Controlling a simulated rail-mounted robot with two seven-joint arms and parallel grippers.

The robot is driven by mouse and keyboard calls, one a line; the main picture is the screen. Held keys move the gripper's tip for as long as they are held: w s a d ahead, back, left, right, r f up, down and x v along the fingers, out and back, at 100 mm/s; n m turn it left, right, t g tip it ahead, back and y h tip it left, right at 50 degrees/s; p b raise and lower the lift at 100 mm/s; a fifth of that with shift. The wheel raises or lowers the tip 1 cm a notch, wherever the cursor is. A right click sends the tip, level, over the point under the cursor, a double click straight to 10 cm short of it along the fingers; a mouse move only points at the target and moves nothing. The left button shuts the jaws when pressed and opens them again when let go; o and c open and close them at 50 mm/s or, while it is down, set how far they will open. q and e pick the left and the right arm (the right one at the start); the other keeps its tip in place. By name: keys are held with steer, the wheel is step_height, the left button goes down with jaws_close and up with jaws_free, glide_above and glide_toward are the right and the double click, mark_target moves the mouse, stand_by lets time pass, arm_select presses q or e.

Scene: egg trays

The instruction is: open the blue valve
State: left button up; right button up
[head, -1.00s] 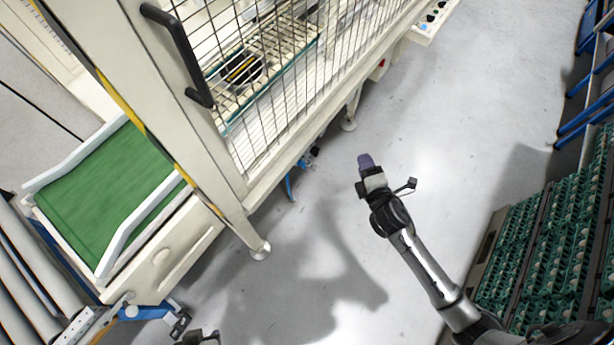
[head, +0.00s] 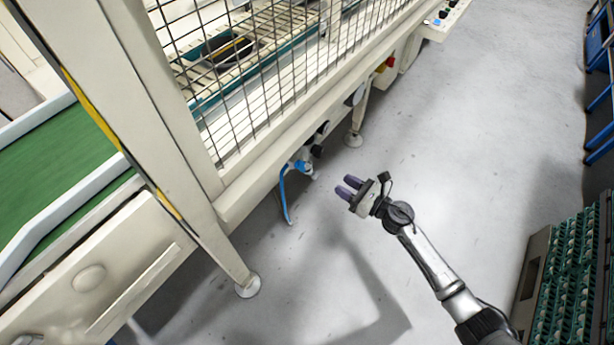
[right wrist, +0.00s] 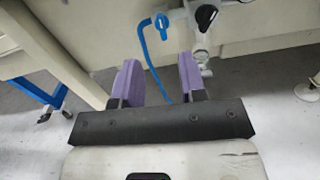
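The blue valve (head: 302,166) sits under the lower edge of the caged machine in the head view, with a blue hose (head: 284,198) hanging beside it. In the right wrist view the valve's blue handle (right wrist: 161,23) is at the top, ahead of the fingers, next to a pale fitting and a round gauge. My right gripper (head: 349,187) has two purple fingers spread apart, with nothing between them. It is to the right of the valve in the head view and apart from it. The fingers also show in the right wrist view (right wrist: 160,72). My left gripper is not in view.
The caged machine (head: 250,165) has a metal leg (head: 235,262) left of the valve and another (head: 358,118) beyond it. A green conveyor (head: 55,185) is at left. Stacked egg trays (head: 575,275) stand at right. The floor (head: 450,140) between is clear.

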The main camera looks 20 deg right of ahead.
mark_target(305, 165)
steer(key=shift+n+g, duration=0.3)
steer(key=shift+n, duration=0.2)
steer(key=b+x, duration=0.1)
steer(key=x, duration=0.3)
steer(key=b+x, duration=0.2)
steer(key=x, duration=0.3)
steer(key=f+b+x, duration=0.1)
steer(key=x, duration=0.4)
steer(key=shift+s+b, duration=0.1)
steer(key=shift+b, duration=0.3)
steer(key=shift+c, duration=1.4)
steer(key=shift+r, duration=0.1)
jaws_close()
